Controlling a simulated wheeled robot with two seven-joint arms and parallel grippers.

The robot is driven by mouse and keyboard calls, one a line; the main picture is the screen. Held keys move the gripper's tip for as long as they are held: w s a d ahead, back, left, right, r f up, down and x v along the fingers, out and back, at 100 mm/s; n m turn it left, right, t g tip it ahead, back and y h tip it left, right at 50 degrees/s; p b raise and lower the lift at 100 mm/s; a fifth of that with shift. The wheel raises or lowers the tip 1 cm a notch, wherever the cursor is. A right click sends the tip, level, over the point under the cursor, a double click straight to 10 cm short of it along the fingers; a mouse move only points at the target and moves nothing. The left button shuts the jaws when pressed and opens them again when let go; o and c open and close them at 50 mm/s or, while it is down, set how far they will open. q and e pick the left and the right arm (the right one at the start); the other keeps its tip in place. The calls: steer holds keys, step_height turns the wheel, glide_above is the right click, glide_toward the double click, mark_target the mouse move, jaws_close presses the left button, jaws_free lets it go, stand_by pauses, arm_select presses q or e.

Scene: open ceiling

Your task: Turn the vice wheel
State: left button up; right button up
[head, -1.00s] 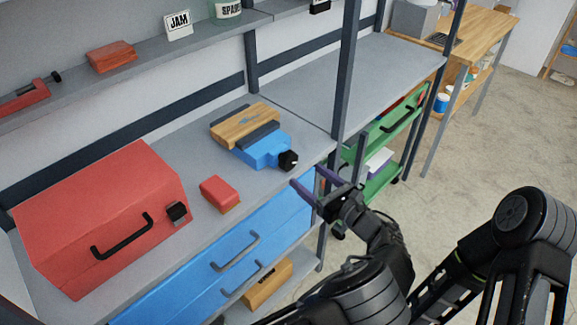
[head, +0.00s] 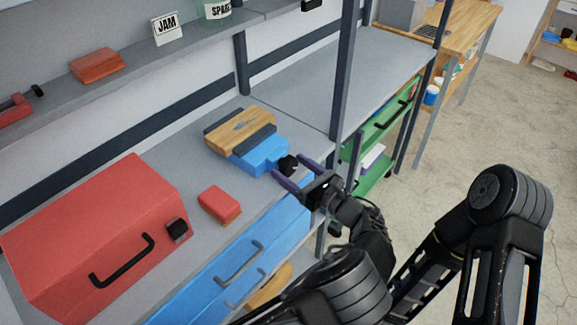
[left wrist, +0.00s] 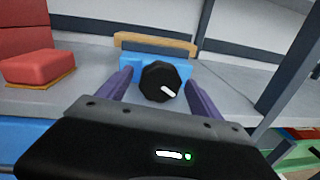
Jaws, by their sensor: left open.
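The blue vice (head: 262,157) stands on the grey shelf, with a wooden block (head: 240,130) between its dark jaws. Its black wheel (head: 288,166) is at the near right end and faces my left gripper (head: 296,172). In the left wrist view the wheel (left wrist: 159,81) has a white mark pointing to the lower right. The gripper's purple fingers (left wrist: 160,92) are open, one on each side of the wheel; I cannot tell whether they touch it. In the head view the gripper partly hides the wheel. My right gripper is not seen.
A red toolbox (head: 95,235) and a small red block (head: 219,203) sit on the shelf left of the vice. A blue drawer (head: 235,262) is under the shelf edge. A dark upright post (head: 343,75) stands right of the vice.

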arm_select(q)
steer(key=c, duration=1.4)
steer(key=shift+o, duration=0.2)
steer(key=shift+m, duration=0.4)
steer(key=shift+d+m+g, duration=0.1)
steer(key=shift+m+g, duration=0.2)
steer(key=shift+m, duration=2)
steer(key=o, duration=1.4)
steer(key=shift+c, duration=0.2)
